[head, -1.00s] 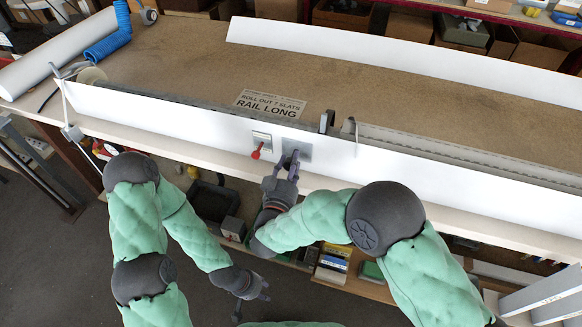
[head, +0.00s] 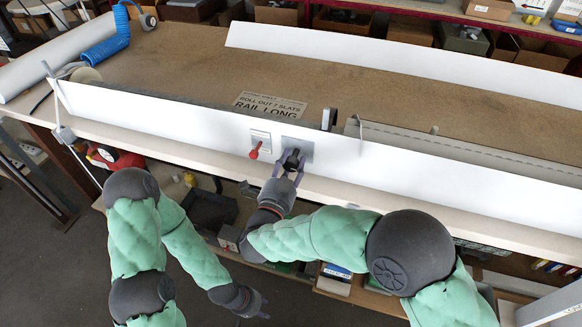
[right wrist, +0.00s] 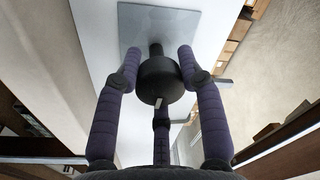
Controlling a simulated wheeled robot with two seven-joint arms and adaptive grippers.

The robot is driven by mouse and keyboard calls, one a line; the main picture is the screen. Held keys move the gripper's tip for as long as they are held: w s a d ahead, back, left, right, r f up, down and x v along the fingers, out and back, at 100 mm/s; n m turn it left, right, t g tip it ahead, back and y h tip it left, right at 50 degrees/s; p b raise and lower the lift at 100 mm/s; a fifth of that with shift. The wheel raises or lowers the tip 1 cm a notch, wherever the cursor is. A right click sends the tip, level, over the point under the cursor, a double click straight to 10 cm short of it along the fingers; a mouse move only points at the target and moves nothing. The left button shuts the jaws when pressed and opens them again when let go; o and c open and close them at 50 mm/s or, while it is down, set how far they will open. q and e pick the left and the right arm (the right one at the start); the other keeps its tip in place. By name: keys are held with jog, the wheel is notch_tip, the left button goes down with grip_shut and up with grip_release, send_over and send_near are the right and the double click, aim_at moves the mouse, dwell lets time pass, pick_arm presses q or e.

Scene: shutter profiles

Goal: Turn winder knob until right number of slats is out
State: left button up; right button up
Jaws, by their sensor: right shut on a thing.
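The dark winder knob (head: 291,161) sits on a grey square plate (head: 304,147) on the long white front panel. In the right wrist view the knob (right wrist: 160,78) is a black cylinder with a pale mark on its rim. My right gripper (head: 288,168) is shut on it, its fingers (right wrist: 158,70) on both sides. My left gripper (head: 262,304) hangs low in front of the bench, empty, its fingers apart. A sign (head: 270,104) reads "ROLL OUT 7 SLATS" and "RAIL LONG". Grey slatted profile (head: 450,155) shows behind the panel at right; its slats cannot be counted.
A red lever (head: 254,153) on a small pale plate stands just left of the knob. A blue coiled hose (head: 108,45) and a white roll lie at far left. Boxes fill shelves behind and below the bench. The brown bench top is mostly clear.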

jog(key=m, duration=0.3)
jog(key=m+h, duration=0.1)
jog(key=m, duration=0.1)
jog(key=shift+r, duration=0.25)
jog(key=m, duration=0.4)
jog(key=shift+g, duration=0.3)
jog(key=m, duration=0.3)
jog(key=shift+m, duration=0.4)
jog(key=m, duration=0.4)
jog(key=shift+d+f+m+g, duration=0.1)
jog(key=shift+f+m+g, duration=0.05)
jog(key=shift+m+g, duration=0.2)
jog(key=m, duration=0.6)
jog(key=shift+f, duration=0.15)
jog(key=m, duration=0.4)
jog(key=shift+f+g+y, duration=0.1)
jog(key=shift+g+y, duration=0.2)
jog(key=shift+g, duration=0.05)
jog(key=shift+m, duration=0.95)
jog(key=shift+f, duration=0.15)
